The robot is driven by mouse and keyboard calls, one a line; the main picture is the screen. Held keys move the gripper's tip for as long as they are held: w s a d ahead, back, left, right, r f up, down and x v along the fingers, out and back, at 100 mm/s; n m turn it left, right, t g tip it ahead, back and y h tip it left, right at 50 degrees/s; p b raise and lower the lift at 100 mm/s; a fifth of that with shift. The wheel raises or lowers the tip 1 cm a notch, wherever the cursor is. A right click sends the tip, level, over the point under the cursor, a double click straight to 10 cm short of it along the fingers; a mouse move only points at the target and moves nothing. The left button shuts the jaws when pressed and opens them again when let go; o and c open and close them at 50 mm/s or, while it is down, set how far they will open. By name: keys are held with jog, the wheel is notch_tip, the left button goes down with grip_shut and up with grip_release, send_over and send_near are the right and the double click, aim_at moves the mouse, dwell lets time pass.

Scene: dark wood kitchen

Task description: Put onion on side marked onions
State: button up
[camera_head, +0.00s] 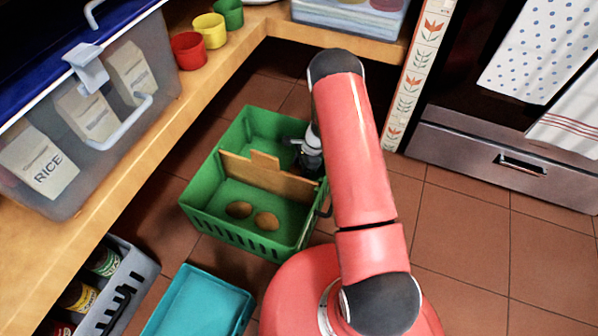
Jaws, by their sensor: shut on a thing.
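A green crate (205,195) stands on the floor, split by a light wooden divider (235,172). Two brown, potato-like round things (253,216) lie in its near compartment. The far compartment looks bare where I can see it. My gripper (302,150) is at the right end of the far compartment, just beyond the divider, and partly covered by my arm. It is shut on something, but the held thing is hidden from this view. No onion shows plainly, and I can read no onions mark on the crate.
A wooden counter (120,178) at left bears a clear bin (135,85) with a RICE box and several coloured cups (208,30). A teal tray (200,303) and a grey can basket (120,290) are in front. An oven (500,155) is at right; the tiled floor before it is clear.

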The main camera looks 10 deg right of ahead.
jog(key=shift+f, duration=0.3)
jog(key=o, duration=1)
jog(key=shift+f, duration=0.1)
jog(key=shift+o, duration=0.2)
